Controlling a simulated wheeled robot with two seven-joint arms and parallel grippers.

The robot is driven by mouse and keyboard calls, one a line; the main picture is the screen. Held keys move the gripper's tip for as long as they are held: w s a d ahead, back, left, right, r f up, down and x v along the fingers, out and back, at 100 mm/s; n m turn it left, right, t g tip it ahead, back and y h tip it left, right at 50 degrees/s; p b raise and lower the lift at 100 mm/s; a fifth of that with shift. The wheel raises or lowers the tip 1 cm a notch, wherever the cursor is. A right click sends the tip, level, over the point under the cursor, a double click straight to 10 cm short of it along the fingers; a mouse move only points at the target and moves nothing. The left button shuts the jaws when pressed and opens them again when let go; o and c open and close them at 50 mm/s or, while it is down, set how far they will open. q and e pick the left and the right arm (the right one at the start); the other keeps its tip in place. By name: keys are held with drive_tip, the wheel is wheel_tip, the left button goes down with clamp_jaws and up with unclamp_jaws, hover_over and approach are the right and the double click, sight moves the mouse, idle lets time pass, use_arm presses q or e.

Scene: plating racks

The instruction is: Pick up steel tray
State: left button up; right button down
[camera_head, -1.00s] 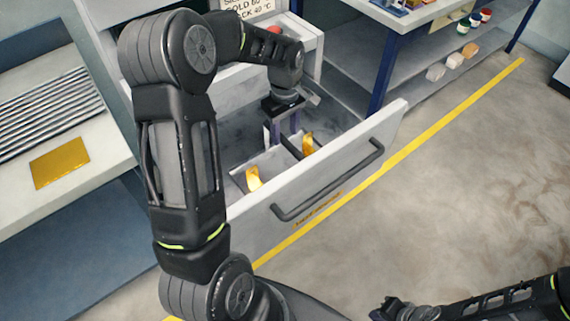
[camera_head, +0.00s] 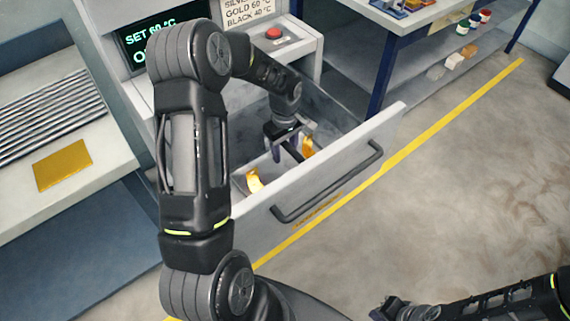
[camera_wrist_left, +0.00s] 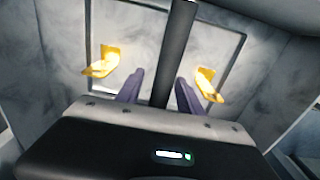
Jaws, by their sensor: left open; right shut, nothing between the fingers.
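The grey steel tray (camera_head: 264,166) lies inside the open drawer, partly hidden by my left gripper. In the left wrist view the tray (camera_wrist_left: 212,52) has a dark rim, and a dark bar (camera_wrist_left: 176,45) runs across its middle. A gold piece sits on each side of the bar, a left one (camera_wrist_left: 103,62) and a right one (camera_wrist_left: 207,84). My left gripper (camera_head: 287,154) is open and low over the tray. Its two fingers (camera_wrist_left: 158,90) stand on either side of the bar; contact cannot be told. My right gripper (camera_head: 386,309) is shut and empty at the bottom of the head view.
The drawer front (camera_head: 345,172) with its dark handle and the drawer walls surround my left gripper. A control panel (camera_head: 160,42) and red button (camera_head: 273,33) are above. A bench with a gold plate (camera_head: 62,165) is at left, a shelf table (camera_head: 420,50) at back right.

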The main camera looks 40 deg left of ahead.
idle(0.6)
use_arm(q)
clamp_jaws()
drive_tip(key=shift+w, duration=0.1)
idle(1.1)
